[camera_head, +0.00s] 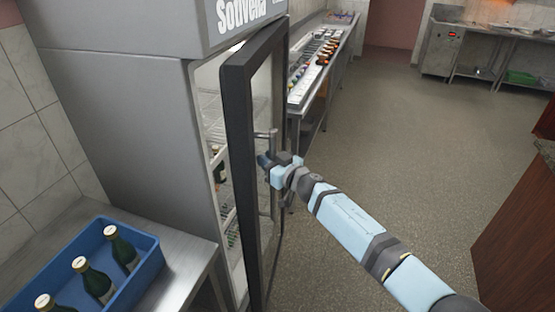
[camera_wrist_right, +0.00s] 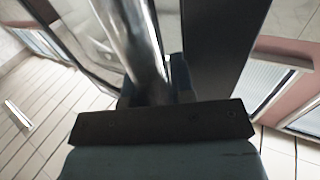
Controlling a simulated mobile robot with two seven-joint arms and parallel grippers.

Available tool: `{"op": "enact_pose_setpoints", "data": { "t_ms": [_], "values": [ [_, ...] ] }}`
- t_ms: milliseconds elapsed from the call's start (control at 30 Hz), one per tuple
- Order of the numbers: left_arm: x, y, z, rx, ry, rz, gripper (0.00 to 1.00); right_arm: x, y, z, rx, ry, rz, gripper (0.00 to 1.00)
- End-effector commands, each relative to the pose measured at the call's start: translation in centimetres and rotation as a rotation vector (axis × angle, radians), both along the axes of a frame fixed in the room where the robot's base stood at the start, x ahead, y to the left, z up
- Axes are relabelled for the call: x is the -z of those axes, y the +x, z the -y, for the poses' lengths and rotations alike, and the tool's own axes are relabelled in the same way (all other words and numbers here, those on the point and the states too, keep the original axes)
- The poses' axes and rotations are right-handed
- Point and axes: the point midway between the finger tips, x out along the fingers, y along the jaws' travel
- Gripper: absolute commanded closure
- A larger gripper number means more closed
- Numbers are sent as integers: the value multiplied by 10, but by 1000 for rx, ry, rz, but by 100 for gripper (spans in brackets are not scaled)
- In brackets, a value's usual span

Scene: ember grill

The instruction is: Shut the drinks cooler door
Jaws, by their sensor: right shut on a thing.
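The drinks cooler (camera_head: 130,130) is a tall grey cabinet at the left of the head view. Its door (camera_head: 238,150), dark-framed with glass, stands ajar, with lit shelves showing in the gap. A vertical metal handle (camera_head: 274,145) is on the door's outer side. My right gripper (camera_head: 268,162) is at this handle and shut on it. In the right wrist view the shiny handle bar (camera_wrist_right: 135,50) runs down between the fingers, beside the dark door frame (camera_wrist_right: 222,45). My left gripper is in neither view.
A blue crate (camera_head: 150,275) with green bottles stands on a steel counter (camera_head: 200,262) at lower left. A long steel table (camera_head: 297,98) with food trays runs behind the door. A wooden counter (camera_head: 520,240) is at right. The floor (camera_head: 400,150) between is clear.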

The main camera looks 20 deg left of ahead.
Motion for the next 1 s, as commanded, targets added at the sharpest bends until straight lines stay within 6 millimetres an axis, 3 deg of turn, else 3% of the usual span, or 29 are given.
{"op": "enact_pose_setpoints", "data": {
  "t_ms": [367, 400, 500, 1000],
  "values": [
    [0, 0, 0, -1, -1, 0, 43, -7, 4, 0, 12, 4, 6, 100],
    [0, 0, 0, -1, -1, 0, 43, -7, 4, 0, 12, 4, 6, 75],
    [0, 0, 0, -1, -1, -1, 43, -6, 4, 0, 11, 3, 6, 52],
    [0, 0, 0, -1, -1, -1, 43, -2, 1, -1, 5, 1, 2, 52]
  ]
}}
